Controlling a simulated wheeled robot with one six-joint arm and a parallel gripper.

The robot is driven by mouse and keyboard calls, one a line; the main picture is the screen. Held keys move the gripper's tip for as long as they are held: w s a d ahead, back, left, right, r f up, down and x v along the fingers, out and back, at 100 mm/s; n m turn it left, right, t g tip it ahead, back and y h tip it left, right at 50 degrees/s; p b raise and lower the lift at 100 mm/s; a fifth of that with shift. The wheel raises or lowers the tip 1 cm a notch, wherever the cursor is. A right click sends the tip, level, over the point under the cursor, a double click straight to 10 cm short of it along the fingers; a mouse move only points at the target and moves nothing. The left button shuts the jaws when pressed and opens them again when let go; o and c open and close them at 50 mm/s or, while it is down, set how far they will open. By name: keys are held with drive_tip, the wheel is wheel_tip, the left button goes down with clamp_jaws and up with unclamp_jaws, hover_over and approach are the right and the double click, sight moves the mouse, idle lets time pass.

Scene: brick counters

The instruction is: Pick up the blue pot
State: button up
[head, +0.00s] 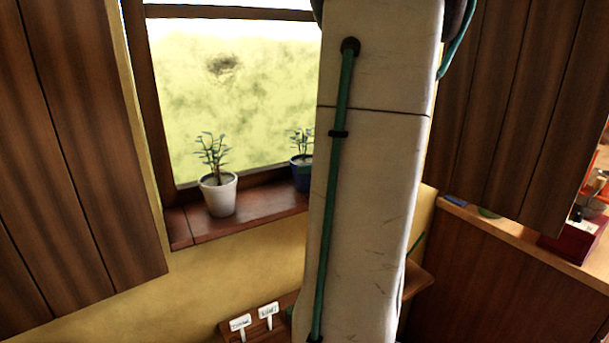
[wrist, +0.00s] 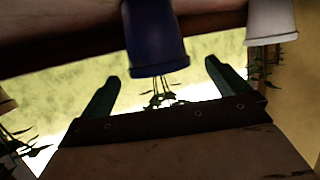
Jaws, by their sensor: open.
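The blue pot (head: 301,177) with a small green plant stands on the wooden windowsill in the head view. My arm hides its right part there. In the wrist view, which appears upside down, the blue pot (wrist: 155,35) is at upper middle with its plant hanging below the rim. My gripper (wrist: 162,71) is open, its two green fingers apart on either side of the pot's rim and plant in the picture. I cannot tell how far the pot is in depth. No contact shows. The gripper is outside the head view.
A white pot (head: 219,195) with a plant stands left of the blue pot on the sill (head: 260,204); it shows at right in the wrist view (wrist: 270,22). Another pot (wrist: 5,102) is at the left edge. Small label signs (head: 268,310) stand below.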

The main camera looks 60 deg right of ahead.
sight(306, 161)
drive_tip(key=x, duration=0.5)
drive_tip(key=shift+w+d, duration=0.15)
drive_tip(key=shift+w, duration=0.05)
drive_tip(key=shift+c, duration=0.3)
drive_tip(key=c, duration=1.3)
drive_tip(key=shift+r, duration=0.15)
